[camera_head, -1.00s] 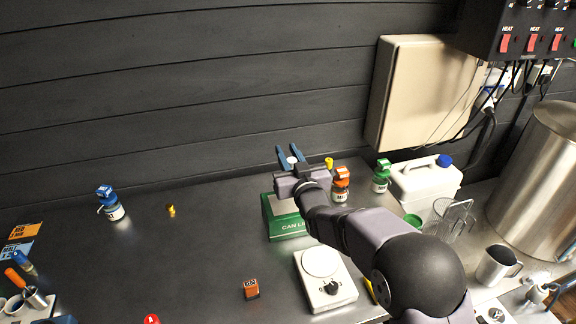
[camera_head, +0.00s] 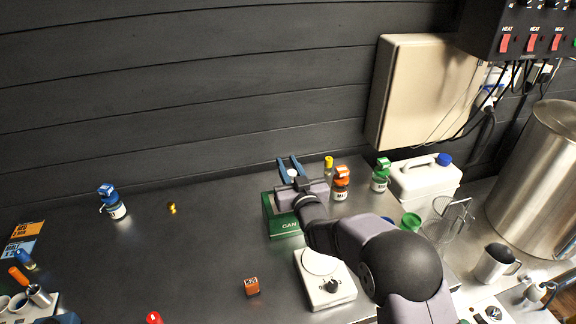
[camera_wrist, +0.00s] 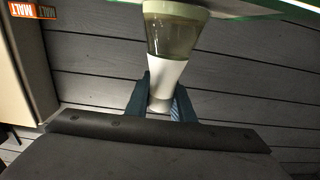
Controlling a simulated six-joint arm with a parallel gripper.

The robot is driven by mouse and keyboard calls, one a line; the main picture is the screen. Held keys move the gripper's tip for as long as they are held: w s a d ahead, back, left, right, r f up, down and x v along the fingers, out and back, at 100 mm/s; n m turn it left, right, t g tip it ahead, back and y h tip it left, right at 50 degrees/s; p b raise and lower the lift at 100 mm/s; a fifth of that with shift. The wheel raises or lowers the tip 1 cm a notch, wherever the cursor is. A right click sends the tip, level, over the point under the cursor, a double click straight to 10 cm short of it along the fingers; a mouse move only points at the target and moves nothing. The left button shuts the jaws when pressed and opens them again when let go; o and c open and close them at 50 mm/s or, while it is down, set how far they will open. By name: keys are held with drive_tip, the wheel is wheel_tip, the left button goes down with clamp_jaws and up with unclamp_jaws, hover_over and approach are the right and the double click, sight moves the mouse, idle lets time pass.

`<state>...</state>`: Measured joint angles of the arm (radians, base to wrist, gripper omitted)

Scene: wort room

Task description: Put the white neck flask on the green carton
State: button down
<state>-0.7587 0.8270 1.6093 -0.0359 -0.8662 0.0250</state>
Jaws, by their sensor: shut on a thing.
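The white neck flask (camera_wrist: 172,45) is between the blue fingers of my gripper (camera_wrist: 162,105) in the wrist view. They are closed on its white neck, and its clear glass body extends past them toward the top of that picture. In the head view only the pale top of the flask (camera_head: 292,173) shows between the fingers of my gripper (camera_head: 291,170). The green carton (camera_head: 284,228) stands below and partly behind my wrist. Its green edge (camera_wrist: 235,12) shows beside the flask's base in the wrist view. I cannot tell whether the base touches it.
An orange-capped bottle (camera_head: 341,183), a green-capped bottle (camera_head: 380,175) and a small yellow-capped vial (camera_head: 328,165) stand to the right of the carton. A white hotplate (camera_head: 325,282) is in front. The counter to the left is mostly clear.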

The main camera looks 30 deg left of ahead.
drive_tip(key=c, duration=1.5)
unclamp_jaws()
drive_tip(key=shift+c, duration=0.2)
drive_tip(key=shift+r+p, duration=0.15)
drive_tip(key=shift+p, duration=0.2)
drive_tip(key=shift+s+d, duration=0.15)
drive_tip(key=b+v, duration=0.4)
drive_tip(key=v, duration=0.7)
drive_tip(key=shift+s+d, duration=0.2)
drive_tip(key=shift+d, duration=0.05)
